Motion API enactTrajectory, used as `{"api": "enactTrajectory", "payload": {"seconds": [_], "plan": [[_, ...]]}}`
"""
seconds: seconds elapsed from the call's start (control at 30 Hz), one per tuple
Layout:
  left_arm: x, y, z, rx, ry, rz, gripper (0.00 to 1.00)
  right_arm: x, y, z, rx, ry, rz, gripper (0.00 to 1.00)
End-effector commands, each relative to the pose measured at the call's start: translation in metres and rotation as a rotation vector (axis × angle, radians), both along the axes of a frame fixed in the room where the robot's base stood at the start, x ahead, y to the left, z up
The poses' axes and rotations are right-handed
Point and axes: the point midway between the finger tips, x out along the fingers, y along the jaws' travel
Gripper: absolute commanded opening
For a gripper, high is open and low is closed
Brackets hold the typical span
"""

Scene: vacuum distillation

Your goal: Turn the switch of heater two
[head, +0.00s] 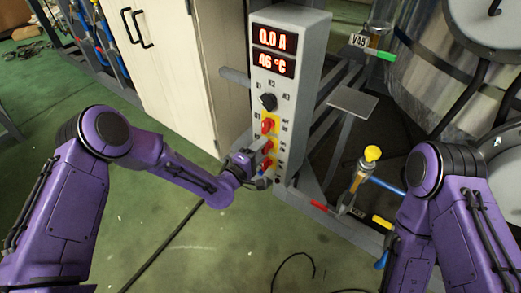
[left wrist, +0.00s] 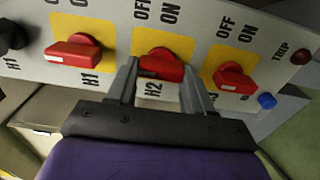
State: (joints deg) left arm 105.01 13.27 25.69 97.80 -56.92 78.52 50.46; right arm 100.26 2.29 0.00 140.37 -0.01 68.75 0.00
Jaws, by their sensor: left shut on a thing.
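The grey heater control panel (head: 290,75) stands upright in the middle of the head view, with displays reading 0.0 A and 46 °C. It carries a column of red switches on yellow plates. In the left wrist view, the red H2 switch (left wrist: 160,66) sits between the red H1 switch (left wrist: 75,52) and another red switch (left wrist: 235,80). My left gripper (head: 257,160) is at the panel's lower front. In the left wrist view its fingers (left wrist: 162,88) are on both sides of the H2 switch, shut on it. My right gripper is out of view.
A black knob (head: 268,101) is above the red switches. A blue button (left wrist: 267,100) and a dark red TRIP lamp (left wrist: 300,57) are beside them. A pale cabinet (head: 165,60) stands left of the panel.

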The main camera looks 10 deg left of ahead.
Motion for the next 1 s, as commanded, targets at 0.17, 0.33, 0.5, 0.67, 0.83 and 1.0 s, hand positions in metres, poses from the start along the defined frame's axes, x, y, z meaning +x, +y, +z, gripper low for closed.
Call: {"api": "enactTrajectory", "payload": {"seconds": [0.17,0.33,0.5,0.67,0.83,1.0], "plan": [[0.0,0.0,-0.001,-0.003,0.003,0.001,0.21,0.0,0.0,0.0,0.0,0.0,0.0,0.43],[0.0,0.0,0.0,-0.002,0.002,0.001,0.77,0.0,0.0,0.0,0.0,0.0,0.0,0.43],[0.0,0.0,0.0,-0.001,0.002,0.001,0.77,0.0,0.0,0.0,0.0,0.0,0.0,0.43],[-0.009,0.006,0.0,-0.001,0.003,0.0,0.77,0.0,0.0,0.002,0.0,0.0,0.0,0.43],[-0.043,0.026,0.001,-0.002,0.005,0.003,0.77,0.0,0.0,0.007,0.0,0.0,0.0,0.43],[-0.075,0.045,0.0,-0.003,0.005,0.003,0.77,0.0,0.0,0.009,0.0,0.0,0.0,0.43]]}}
